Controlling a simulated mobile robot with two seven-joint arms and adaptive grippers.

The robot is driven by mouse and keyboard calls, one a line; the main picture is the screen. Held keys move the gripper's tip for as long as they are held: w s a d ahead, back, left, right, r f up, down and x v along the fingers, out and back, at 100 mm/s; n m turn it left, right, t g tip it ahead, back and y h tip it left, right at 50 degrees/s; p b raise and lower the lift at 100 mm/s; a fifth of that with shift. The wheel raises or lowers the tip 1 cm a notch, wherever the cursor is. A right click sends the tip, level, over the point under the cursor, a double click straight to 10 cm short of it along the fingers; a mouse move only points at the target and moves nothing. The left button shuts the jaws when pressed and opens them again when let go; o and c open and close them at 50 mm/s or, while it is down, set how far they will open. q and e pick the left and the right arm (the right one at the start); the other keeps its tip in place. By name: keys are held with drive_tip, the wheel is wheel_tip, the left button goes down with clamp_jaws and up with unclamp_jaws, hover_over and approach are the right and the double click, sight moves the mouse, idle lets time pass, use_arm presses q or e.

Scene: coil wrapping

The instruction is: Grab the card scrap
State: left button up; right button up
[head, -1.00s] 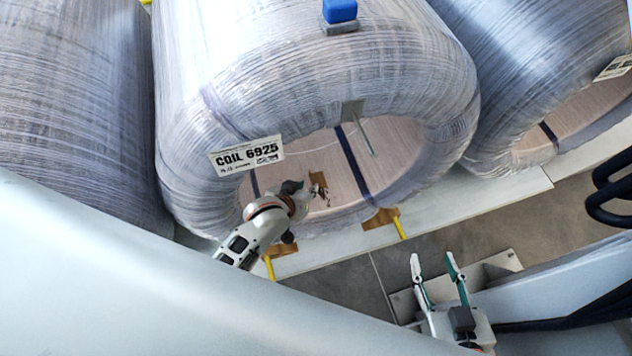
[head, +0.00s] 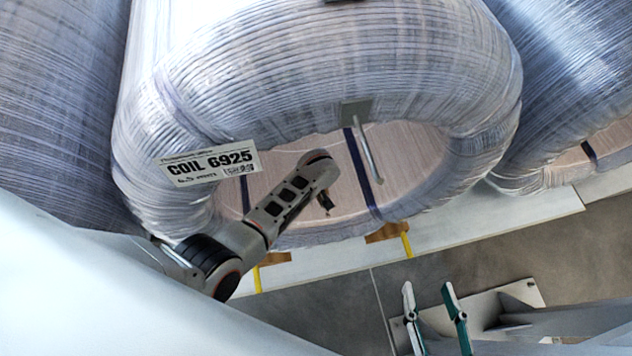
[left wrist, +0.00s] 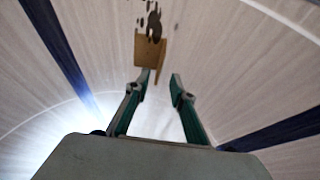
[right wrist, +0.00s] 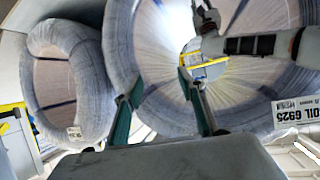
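The card scrap (left wrist: 149,50) is a brown, ragged piece with dark holes, lying against the coil's inner wall in the left wrist view. Only a small dark bit of it (head: 326,201) shows past my left arm in the head view. My left gripper (left wrist: 161,78) is open, with its fingertips pointing at the scrap's lower edge. The left fingertip overlaps that edge in the picture; I cannot tell whether they touch. My left arm hides this gripper in the head view. My right gripper (head: 431,287) is open and empty, out over the floor; it also shows in the right wrist view (right wrist: 154,84).
The wrapped coil (head: 330,75) labelled COIL 6925 (head: 210,164) surrounds my left arm's end. A metal rod (head: 367,155) and dark straps (head: 362,175) are at its opening. Other coils (head: 575,75) stand on both sides. Floor (head: 335,310) is open in front.

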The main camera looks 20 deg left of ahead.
use_arm(q)
drive_tip(key=shift+s+f, duration=0.1)
drive_tip(key=shift+f, duration=0.7)
drive_tip(key=b+x, duration=0.1)
drive_tip(key=x, duration=0.1)
drive_tip(key=b+x, duration=0.1)
drive_tip(key=shift+s+d+f+b, duration=0.1)
drive_tip(key=shift+s+f+b, duration=0.1)
drive_tip(key=shift+f+b, duration=0.15)
drive_tip(key=shift+w+f, duration=0.15)
drive_tip(key=shift+w, duration=0.3)
drive_tip(key=shift+w+r, duration=0.1)
drive_tip(key=shift+r, duration=0.15)
clamp_jaws()
use_arm(e)
drive_tip(key=a+m, duration=0.2)
drive_tip(key=s+a+m+y, duration=0.1)
drive_tip(key=a, duration=0.1)
drive_tip(key=shift+s+f, duration=0.1)
drive_tip(key=shift+f, duration=0.25)
